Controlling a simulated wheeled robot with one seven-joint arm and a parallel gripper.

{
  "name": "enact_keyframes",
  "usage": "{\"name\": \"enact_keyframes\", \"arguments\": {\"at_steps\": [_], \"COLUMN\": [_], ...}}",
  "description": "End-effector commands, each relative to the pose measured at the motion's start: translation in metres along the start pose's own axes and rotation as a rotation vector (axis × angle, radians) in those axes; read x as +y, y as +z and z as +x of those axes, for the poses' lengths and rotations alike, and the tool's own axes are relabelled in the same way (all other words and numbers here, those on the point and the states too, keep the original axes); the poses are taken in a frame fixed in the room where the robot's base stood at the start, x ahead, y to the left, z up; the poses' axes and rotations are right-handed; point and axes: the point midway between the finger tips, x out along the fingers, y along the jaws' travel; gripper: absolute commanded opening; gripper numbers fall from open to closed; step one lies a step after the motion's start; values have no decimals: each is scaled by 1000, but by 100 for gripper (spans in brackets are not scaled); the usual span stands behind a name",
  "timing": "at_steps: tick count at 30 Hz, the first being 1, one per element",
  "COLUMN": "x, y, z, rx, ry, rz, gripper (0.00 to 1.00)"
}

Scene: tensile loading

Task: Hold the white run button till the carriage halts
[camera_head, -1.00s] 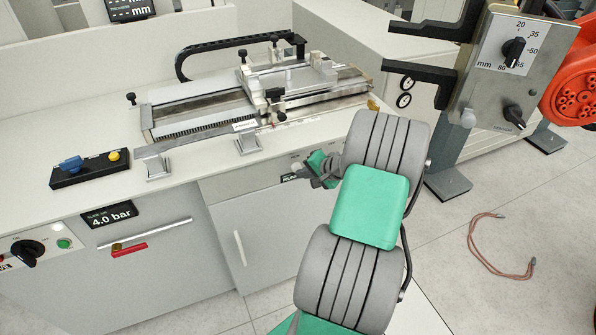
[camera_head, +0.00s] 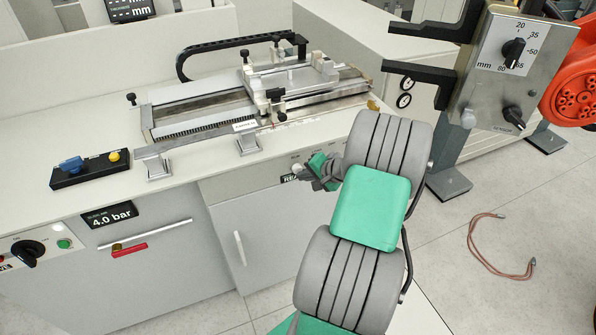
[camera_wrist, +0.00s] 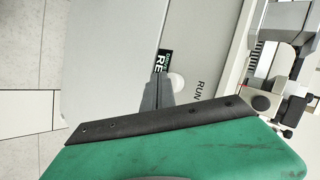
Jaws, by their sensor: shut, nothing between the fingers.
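The white run button (camera_wrist: 178,82) is on the bench's front panel, beside the printed word RUN. My gripper (camera_wrist: 158,80) is shut and empty, its fingertips close against the button's edge in the wrist view. I cannot tell whether they press it. In the head view my gripper (camera_head: 305,173) is at the front panel, partly hidden by my arm. A small dark display (camera_wrist: 162,62) beside the button shows letters starting with RE, the rest covered. The carriage (camera_head: 295,76) sits on the rail bed (camera_head: 195,118) on the bench top.
A control box with blue and yellow knobs (camera_head: 90,169) lies on the bench at left. A 4.0 bar display (camera_head: 110,214) is on the front. A grey post with a dial panel (camera_head: 510,70) stands at right. A reddish hose (camera_head: 480,255) lies on the floor.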

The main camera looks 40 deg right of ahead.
Motion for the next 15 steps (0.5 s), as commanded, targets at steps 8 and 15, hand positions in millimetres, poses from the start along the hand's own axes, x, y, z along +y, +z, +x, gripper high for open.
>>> {"name": "enact_keyframes", "arguments": {"at_steps": [8, 15], "x": [5, 6], "y": [5, 6], "z": [-8, -10], "rx": [1, 1], "ry": [0, 0], "rz": [0, 1], "gripper": [0, 0]}}
